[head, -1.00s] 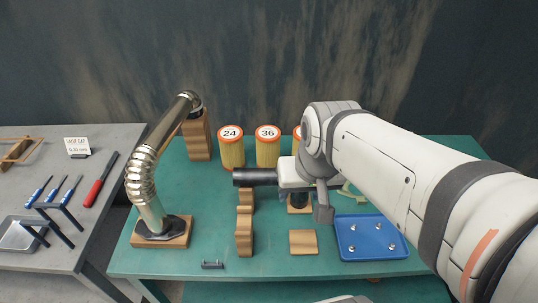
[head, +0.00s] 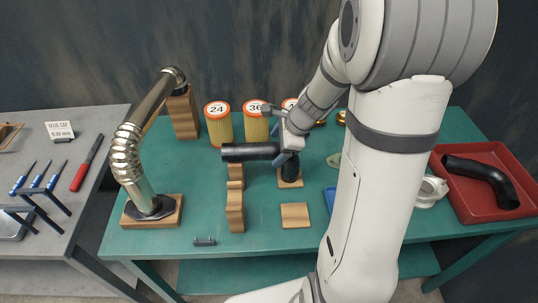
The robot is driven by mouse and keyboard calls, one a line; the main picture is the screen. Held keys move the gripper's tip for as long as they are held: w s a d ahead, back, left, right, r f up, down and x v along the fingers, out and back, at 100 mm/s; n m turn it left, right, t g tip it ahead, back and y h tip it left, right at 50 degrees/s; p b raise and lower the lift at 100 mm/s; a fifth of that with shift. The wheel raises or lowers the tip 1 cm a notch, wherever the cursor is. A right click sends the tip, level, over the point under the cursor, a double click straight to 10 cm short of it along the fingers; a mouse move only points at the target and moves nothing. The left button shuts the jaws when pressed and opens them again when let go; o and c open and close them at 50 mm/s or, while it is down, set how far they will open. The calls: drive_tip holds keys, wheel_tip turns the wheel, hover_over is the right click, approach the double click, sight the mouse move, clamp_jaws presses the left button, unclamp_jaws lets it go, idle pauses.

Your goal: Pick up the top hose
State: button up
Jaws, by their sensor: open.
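A black hose (head: 250,152) lies level above the green table, near a wooden support (head: 235,200). A black upright part (head: 291,168) stands on a small wooden block just right of it. My gripper hides where these two parts meet. A second, curved black hose (head: 482,178) lies in a red tray (head: 447,197) at the right. I cannot tell by looks which is the top hose. My gripper (head: 284,150) is open at the right end of the level hose. I cannot tell whether it touches.
A tall metal pipe (head: 127,155) stands on a wooden base at left. Numbered filter cans (head: 218,125) stand behind the hose. A square wooden block (head: 295,214) lies in front. My arm partly covers a blue tray (head: 330,200). A grey bench (head: 85,205) holds tools at left.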

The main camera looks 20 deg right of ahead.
sight(270, 152)
drive_tip(key=x, duration=0.5)
drive_tip(key=shift+w+a, duration=0.2)
drive_tip(key=shift+r, duration=0.1)
clamp_jaws()
idle(0.6)
